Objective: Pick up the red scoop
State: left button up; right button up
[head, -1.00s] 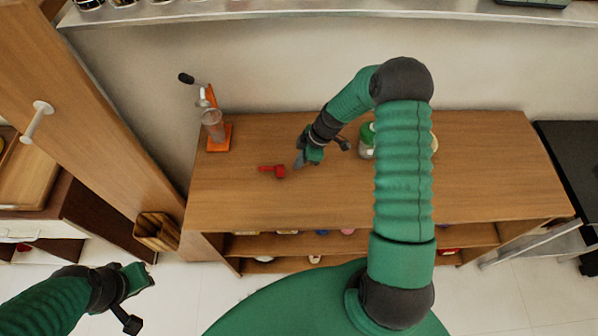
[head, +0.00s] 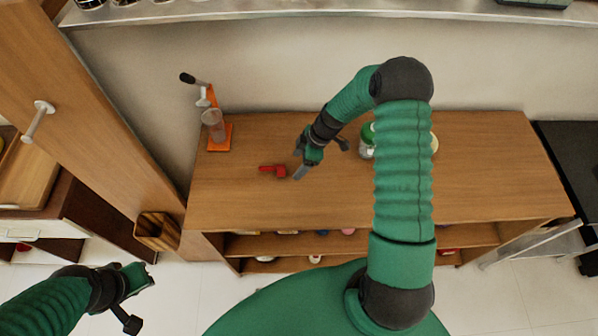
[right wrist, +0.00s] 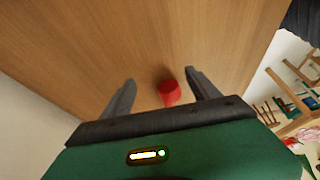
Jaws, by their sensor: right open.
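The red scoop (head: 274,170) lies on the wooden table (head: 470,170), left of the middle, with its handle to the left. My right gripper (head: 299,166) is open just to the right of the scoop in the head view. In the right wrist view the scoop's round red end (right wrist: 169,92) shows between the two spread fingers (right wrist: 158,92), nearer the right finger. I cannot tell whether either finger touches it. My left gripper (head: 140,292) is at the lower left, away from the table, and its jaw state is unclear.
An orange juicer-like device (head: 219,138) with a clear cup stands at the table's back left. A jar (head: 367,141) stands behind my right forearm. A wooden box (head: 157,232) is beside the table's left end. The table's left front is clear.

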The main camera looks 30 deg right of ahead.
jog(key=shift+o, duration=0.7)
jog(key=shift+a, duration=0.1)
pick_arm(q)
jog(key=shift+a, duration=0.3)
pick_arm(e)
jog(key=shift+a, duration=0.15)
jog(key=shift+r, duration=0.1)
